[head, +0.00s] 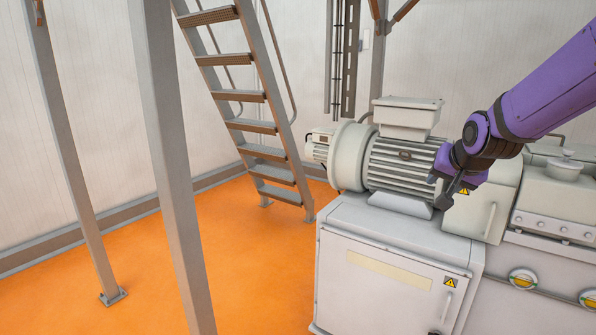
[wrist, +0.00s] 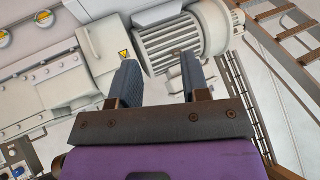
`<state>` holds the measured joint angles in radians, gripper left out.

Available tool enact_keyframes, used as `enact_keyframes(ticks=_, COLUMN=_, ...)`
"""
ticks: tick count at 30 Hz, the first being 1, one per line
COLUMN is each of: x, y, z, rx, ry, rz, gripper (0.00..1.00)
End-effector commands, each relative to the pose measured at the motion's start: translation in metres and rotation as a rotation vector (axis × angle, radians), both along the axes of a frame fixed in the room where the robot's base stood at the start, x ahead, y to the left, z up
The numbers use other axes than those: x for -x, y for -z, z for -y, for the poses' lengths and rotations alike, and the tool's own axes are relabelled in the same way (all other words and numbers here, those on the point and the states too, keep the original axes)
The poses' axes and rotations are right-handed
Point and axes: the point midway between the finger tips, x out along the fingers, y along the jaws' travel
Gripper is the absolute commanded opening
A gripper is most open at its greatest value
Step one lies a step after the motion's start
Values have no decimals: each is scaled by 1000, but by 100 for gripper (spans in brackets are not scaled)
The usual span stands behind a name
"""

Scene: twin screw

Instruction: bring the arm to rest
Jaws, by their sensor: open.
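My purple arm reaches in from the right in the head view, and my gripper (head: 447,192) is at its lower end, in front of the right end of the ribbed motor (head: 400,165). In the wrist view my gripper (wrist: 160,85) shows two grey-blue fingers held apart with nothing between them. The motor (wrist: 185,40) and the machine housing lie beyond the fingertips there. I cannot tell from these frames how far the fingertips are from the motor or whether they touch it.
The motor sits on a white cabinet (head: 385,285) with a yellow warning sticker. A machine block with a lidded pot (head: 565,165) stands at the right. A metal stair (head: 250,100) and grey posts (head: 172,150) stand at the left. The orange floor (head: 250,270) between them is clear.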

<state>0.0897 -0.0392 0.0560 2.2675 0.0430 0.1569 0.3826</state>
Motion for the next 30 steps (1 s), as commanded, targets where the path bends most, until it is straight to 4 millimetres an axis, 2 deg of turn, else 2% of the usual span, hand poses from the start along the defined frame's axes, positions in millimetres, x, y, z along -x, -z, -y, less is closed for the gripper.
enact_keyframes(ticks=3, x=41, y=-21, z=-5, rx=42, ry=-52, rz=-34, gripper=43)
enact_keyframes(ticks=9, x=113, y=-43, z=-11, rx=107, ry=-139, rz=-107, gripper=43)
enact_keyframes(ticks=15, x=186, y=-54, z=-15, rx=163, ry=-228, rz=-178, gripper=43)
enact_keyframes(ticks=21, x=253, y=-54, z=-17, rx=211, ry=-314, rz=-242, gripper=43)
enact_keyframes(ticks=25, x=281, y=-50, z=-17, rx=230, ry=-354, rz=-274, gripper=43)
enact_keyframes(ticks=30, x=297, y=-47, z=-17, rx=240, ry=-377, rz=-292, gripper=43)
